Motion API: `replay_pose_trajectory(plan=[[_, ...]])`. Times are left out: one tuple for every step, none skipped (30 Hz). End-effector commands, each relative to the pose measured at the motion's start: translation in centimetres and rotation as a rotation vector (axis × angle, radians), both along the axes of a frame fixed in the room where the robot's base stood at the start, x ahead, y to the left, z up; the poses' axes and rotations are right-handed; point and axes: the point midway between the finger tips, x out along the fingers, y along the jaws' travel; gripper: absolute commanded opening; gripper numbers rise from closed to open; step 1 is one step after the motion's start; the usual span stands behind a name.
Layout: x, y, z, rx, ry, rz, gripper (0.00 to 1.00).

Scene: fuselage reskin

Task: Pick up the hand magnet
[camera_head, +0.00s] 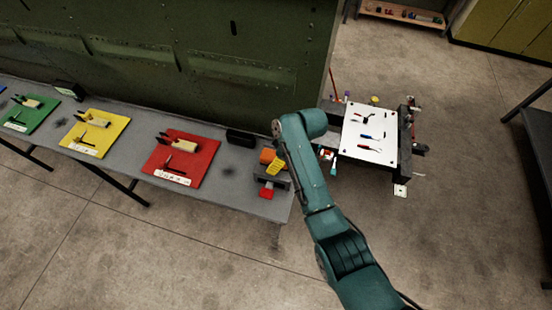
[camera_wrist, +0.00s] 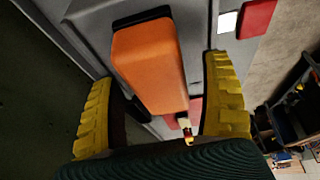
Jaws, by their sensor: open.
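An orange block with rounded edges and a dark far edge, which looks like the hand magnet (camera_wrist: 150,65), lies on the grey bench. It also shows in the head view (camera_head: 267,156) near the bench's right end. My gripper (camera_wrist: 160,72) has its yellow ridged fingers apart, one on each side of the orange block in the wrist view. A gap shows between the block and the right finger; contact at the left finger cannot be told. In the head view my gripper (camera_head: 275,167) is beside the block and partly hides the bench there.
The grey bench (camera_head: 228,180) carries red (camera_head: 190,165), yellow (camera_head: 100,125) and green (camera_head: 38,105) mats with tools. A black box (camera_head: 240,137) and a red item (camera_head: 266,190) are near my gripper. A green fuselage panel (camera_head: 170,60) rises behind. A white-topped cart (camera_head: 365,125) stands right.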

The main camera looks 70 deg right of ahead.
Motion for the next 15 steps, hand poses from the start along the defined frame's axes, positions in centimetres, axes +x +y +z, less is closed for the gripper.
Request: replay_pose_trajectory(plan=[[-0.02, 0.01, -0.02, 0.0, 0.0, 0.0, 0.8], [-0.02, 0.01, -0.03, 0.0, 0.0, 0.0, 0.8], [-0.02, 0.01, -0.05, 0.001, 0.0, 0.0, 0.8], [-0.03, 0.02, -0.08, 0.001, 0.0, -0.001, 0.8], [-0.03, 0.02, -0.11, 0.001, 0.0, -0.001, 0.8], [-0.04, 0.02, -0.17, 0.001, 0.0, -0.001, 0.8], [-0.03, 0.02, -0.21, 0.001, 0.0, 0.0, 0.8], [-0.03, 0.01, -0.26, 0.001, 0.0, -0.001, 0.8], [-0.03, 0.01, -0.32, 0.0, 0.0, 0.0, 0.8], [-0.03, 0.0, -0.36, 0.0, 0.0, 0.0, 0.8], [-0.03, 0.0, -0.4, 0.0, 0.0, 0.0, 0.8], [-0.03, 0.0, -0.45, 0.0, 0.0, 0.0, 0.8], [-0.03, 0.0, -0.48, 0.0, 0.0, 0.0, 0.8], [-0.03, 0.0, -0.49, 0.0, 0.0, 0.0, 0.8], [-0.03, 0.0, -0.5, 0.0, 0.0, 0.0, 0.8]])
